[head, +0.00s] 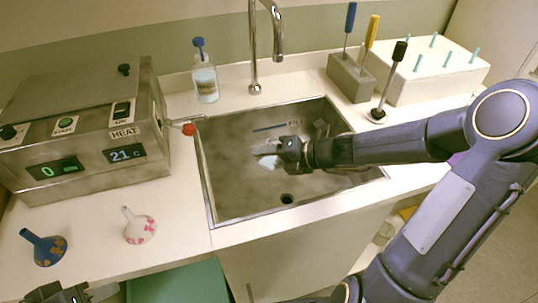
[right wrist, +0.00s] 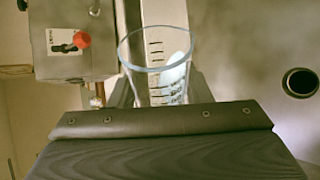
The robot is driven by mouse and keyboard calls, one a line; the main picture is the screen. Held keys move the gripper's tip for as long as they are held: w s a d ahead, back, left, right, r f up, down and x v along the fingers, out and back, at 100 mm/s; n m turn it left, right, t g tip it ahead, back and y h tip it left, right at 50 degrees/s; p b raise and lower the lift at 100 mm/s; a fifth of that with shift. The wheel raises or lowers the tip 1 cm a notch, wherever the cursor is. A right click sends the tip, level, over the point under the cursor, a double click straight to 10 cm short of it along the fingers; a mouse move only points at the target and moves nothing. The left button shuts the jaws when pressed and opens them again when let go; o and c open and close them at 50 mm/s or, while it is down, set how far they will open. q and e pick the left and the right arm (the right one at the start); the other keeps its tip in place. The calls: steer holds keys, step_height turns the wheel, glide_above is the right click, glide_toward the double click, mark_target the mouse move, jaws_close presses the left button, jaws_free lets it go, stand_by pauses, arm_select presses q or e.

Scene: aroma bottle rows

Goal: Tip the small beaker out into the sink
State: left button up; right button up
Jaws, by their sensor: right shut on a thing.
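The small beaker (right wrist: 155,72) is clear glass with dark graduation marks, seen in the right wrist view with its open rim away from the gripper. A pale patch shows in or behind it; I cannot tell which. My right gripper (head: 278,152) is shut on the beaker and holds it over the sink (head: 235,180), inside its outline. In the head view the beaker is small and mostly hidden, and its exact tilt is unclear. My left gripper (head: 58,294) is only partly in view at the bottom left edge, away from the sink.
A metal heating bath (head: 85,130) with a red-tipped tap (head: 188,129) stands left of the sink. The faucet (head: 255,50) rises behind it. A bottle (head: 205,75), a tool block (head: 350,80) and a white peg rack (head: 430,75) stand behind.

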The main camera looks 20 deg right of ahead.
steer(key=shift+r+p, duration=0.2)
steer(key=shift+p, duration=0.7)
steer(key=shift+w+d+r+m+g+y+p, duration=0.1)
steer(key=shift+w+d+m+g+y+p, duration=0.2)
steer(key=shift+p, duration=0.75)
steer(key=shift+s, duration=0.1)
steer(key=shift+w+d+r+m+y+p, duration=0.3)
steer(key=shift+m+p, duration=0.2)
steer(key=shift+p, duration=1.45)
steer(key=shift+r+m+g+y+p, duration=0.3)
steer(key=shift+m+y+p, duration=0.15)
steer(key=shift+p, duration=1.25)
steer(key=shift+w, duration=0.1)
